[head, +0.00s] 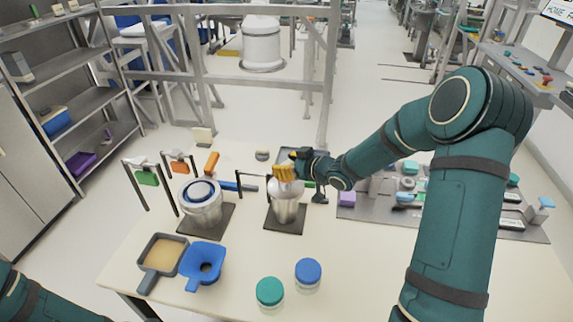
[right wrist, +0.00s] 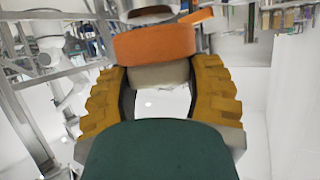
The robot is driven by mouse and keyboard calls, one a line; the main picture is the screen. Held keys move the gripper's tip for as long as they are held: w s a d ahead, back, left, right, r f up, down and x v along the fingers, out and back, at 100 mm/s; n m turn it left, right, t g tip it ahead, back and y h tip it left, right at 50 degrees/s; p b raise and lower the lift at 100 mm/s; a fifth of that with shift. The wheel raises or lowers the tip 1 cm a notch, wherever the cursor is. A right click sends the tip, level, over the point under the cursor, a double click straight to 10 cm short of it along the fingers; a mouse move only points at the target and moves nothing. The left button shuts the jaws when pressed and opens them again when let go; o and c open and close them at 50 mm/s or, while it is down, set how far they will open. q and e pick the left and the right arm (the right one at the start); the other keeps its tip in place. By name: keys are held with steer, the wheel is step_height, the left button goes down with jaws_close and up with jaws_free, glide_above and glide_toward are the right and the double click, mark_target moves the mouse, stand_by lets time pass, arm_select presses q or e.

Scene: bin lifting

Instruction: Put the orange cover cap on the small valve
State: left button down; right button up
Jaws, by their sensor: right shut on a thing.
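My right gripper (head: 285,172) has yellow-orange finger pads and is over the metal pot on the right-hand dark mat. In the right wrist view its fingers (right wrist: 160,80) close around an orange round piece, which I take for the orange cover cap (right wrist: 155,42). A beige part shows between the fingers, below the orange. In the head view the cap is hard to tell from the pads. The pot (head: 285,212) stands upright with a pale top under the gripper. I cannot clearly pick out the small valve. My left gripper is out of view; only its arm shows at bottom left.
Left of it stands another metal pot (head: 202,213) with a blue ring. In front are a square pan (head: 148,284), a blue funnel (head: 193,286), a green-lidded jar (head: 270,291) and a blue-lidded jar (head: 308,272). Thin stands with tags are behind; a cluttered grey mat (head: 380,214) lies right.

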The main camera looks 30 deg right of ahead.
steer(key=shift+f+b, duration=0.6)
steer(key=shift+f, duration=0.2)
steer(key=shift+r, duration=0.2)
stand_by(1.2)
steer(key=shift+f, duration=0.45)
stand_by(0.9)
steer(key=o, duration=1.4)
steer(key=shift+r, duration=0.1)
steer(key=shift+r+p, duration=2.7)
steer(key=shift+r, duration=0.45)
